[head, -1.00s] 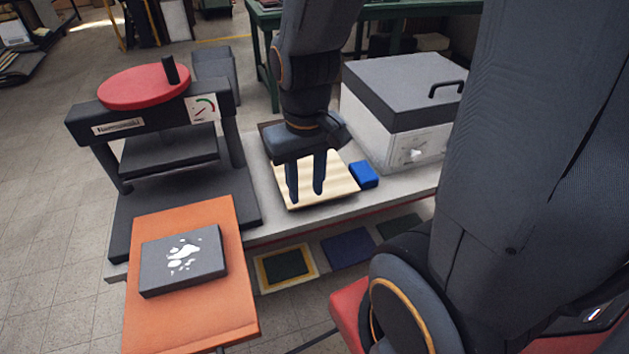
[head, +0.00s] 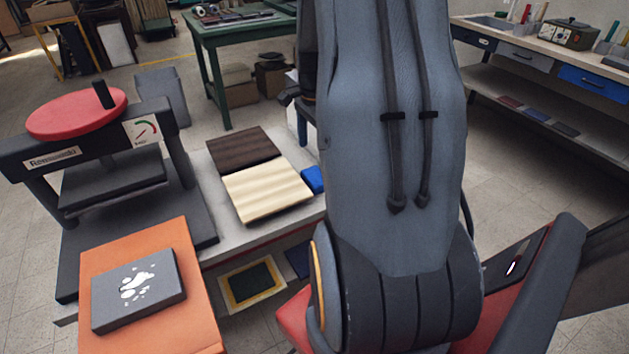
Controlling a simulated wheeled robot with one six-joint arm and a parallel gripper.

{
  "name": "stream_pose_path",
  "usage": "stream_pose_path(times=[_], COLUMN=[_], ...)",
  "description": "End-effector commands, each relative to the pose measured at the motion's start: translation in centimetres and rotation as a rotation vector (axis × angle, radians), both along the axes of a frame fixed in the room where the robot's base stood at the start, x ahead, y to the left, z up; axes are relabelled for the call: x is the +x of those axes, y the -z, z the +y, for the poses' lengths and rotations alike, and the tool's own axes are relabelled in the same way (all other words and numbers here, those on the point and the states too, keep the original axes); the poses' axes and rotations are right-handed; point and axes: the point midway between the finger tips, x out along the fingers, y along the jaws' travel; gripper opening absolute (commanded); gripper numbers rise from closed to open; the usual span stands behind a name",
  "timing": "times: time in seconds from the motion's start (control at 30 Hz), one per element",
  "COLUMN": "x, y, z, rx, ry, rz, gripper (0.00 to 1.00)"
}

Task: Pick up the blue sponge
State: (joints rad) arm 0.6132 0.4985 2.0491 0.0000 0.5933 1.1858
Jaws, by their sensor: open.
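The blue sponge (head: 312,180) lies on the grey bench top, just right of a board with a cream striped half and a dark brown half. My own arm covers the sponge's right side. The sponge lies free, with nothing seen gripping it. My gripper's fingers do not show; my raised arm fills the middle of the view, and only a small dark part of it sticks out to the left, above and behind the sponge.
The cream and brown board (head: 265,190) lies beside the sponge. A press with a red round top (head: 70,115) stands at the left. An orange board (head: 200,320) carries a dark block (head: 165,285) in front. A green table (head: 235,30) stands behind.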

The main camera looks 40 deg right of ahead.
Motion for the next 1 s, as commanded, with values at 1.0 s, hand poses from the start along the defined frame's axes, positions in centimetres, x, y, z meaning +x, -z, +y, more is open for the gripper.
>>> stream_pose_path(times=[1.0], x=[-0.6], y=[7.6], z=[0.1], rx=[0.000], ry=[0.008], rz=[0.001], gripper=[0.85])
